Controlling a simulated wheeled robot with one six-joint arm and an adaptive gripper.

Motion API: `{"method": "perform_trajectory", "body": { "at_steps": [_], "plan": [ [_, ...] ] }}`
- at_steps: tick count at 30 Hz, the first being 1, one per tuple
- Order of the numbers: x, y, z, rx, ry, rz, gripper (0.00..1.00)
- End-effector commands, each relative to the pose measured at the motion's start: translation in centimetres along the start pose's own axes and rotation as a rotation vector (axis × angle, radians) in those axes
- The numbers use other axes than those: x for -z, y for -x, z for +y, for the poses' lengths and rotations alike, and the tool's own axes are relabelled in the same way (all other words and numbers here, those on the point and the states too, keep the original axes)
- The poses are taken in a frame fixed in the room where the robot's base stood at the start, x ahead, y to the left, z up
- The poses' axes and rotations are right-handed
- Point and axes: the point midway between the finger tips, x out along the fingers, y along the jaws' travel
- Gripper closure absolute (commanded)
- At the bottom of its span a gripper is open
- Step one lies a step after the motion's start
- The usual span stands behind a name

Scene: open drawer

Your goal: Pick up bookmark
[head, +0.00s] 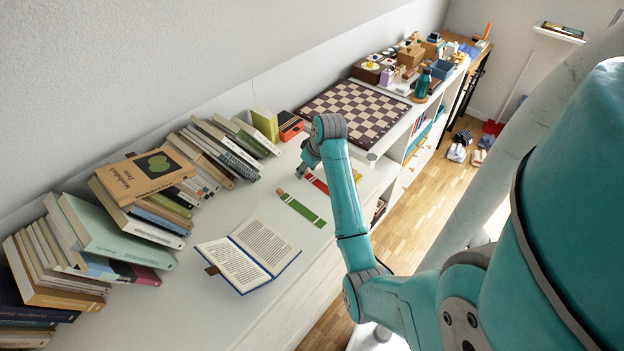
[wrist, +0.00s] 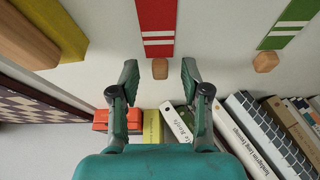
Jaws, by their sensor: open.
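In the wrist view a red bookmark (wrist: 157,22) with white stripes lies flat, and its wooden bead (wrist: 160,68) shows between my fingertips. My gripper (wrist: 160,75) is open, with one finger on each side of the bead and nothing held. A green bookmark (wrist: 287,24) with its own wooden bead (wrist: 266,61) lies to the right. In the head view the red bookmark (head: 318,184) is partly hidden by my arm, and the green bookmark (head: 300,210) lies nearer. My gripper (head: 302,172) is low over the white top; its fingers are small there.
An open book (head: 249,257) lies in front of the green bookmark. A chessboard (head: 354,111) lies beyond. A yellow piece (wrist: 60,28) shows at the wrist view's upper left.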

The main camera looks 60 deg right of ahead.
Motion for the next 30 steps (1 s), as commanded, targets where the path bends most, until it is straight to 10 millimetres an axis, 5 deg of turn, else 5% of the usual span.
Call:
{"method": "perform_trajectory", "body": {
  "at_steps": [2,7,20,30],
  "plan": [
    [0.0,0.0,0.0,0.0,0.0,0.0,0.58],
    [0.0,0.0,0.0,0.0,0.0,0.0,0.96],
    [0.3,0.6,0.0,-0.001,0.0,0.001,0.96],
    [2.7,6.1,0.0,-0.002,0.001,0.003,0.96]
  ]
}}
